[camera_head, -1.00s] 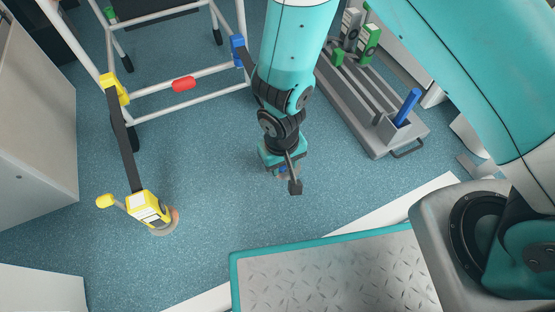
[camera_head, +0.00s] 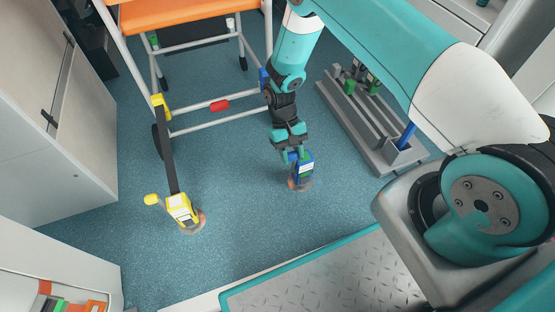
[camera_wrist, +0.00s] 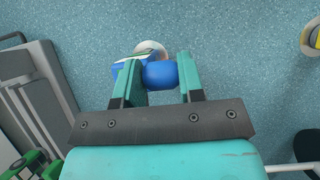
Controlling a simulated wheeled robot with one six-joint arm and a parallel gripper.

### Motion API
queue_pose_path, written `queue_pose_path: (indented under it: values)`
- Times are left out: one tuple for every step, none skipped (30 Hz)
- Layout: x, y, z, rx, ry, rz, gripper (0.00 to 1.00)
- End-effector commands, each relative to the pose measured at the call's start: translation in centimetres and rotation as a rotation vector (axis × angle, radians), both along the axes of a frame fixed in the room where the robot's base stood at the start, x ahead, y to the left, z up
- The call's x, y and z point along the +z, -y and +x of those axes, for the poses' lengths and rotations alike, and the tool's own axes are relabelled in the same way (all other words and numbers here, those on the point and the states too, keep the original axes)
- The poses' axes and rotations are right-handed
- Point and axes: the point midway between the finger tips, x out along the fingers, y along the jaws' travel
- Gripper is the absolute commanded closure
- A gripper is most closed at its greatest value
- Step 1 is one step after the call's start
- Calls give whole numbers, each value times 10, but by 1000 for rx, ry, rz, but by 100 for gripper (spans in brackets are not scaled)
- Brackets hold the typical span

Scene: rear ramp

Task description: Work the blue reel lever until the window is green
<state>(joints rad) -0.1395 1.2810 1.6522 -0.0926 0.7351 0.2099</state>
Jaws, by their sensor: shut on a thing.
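The blue reel (camera_head: 305,168) stands on the floor on a round base, with a white label on its face. Its blue lever knob (camera_wrist: 160,74) lies between my gripper's two teal fingers (camera_wrist: 160,78) in the wrist view. My gripper (camera_head: 292,154) is shut on this knob, close against the reel in the head view. The reel body shows partly behind the knob in the wrist view, with a small green strip beside the left finger. I cannot tell whether that strip is the window, and the window's colour is not clear.
A yellow reel (camera_head: 183,210) stands to the left, its dark strap running up to the wheeled stretcher (camera_head: 190,127). A grey rack (camera_head: 365,130) with blue and green parts stands right. A tread-plate ramp (camera_head: 320,280) lies in front. The floor between the reels is clear.

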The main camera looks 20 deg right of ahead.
Motion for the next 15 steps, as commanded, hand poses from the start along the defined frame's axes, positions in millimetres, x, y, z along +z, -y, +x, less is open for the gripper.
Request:
queue_pose_path:
  values:
    - [1, 4, 8, -8, 18, -5, 100]
    - [1, 4, 9, -9, 19, -6, 100]
    - [0, 5, 11, -11, 20, -6, 100]
    - [0, 5, 12, -11, 21, -6, 100]
    - [0, 5, 13, -11, 22, -6, 100]
    - [0, 5, 14, -11, 23, -6, 100]
    - [0, 5, 14, -12, 23, -8, 100]
    - [0, 5, 15, -12, 24, -7, 100]
    - [-1, 5, 15, -12, 24, -7, 100]
    - [-1, 5, 15, -12, 24, -7, 100]
    - [-1, 5, 15, -12, 24, -7, 100]
    - [-1, 5, 15, -11, 25, -6, 100]
    - [-1, 5, 15, -12, 25, -5, 100]
    - [-1, 5, 15, -12, 25, -5, 100]
    - [-1, 5, 15, -12, 25, -5, 100]
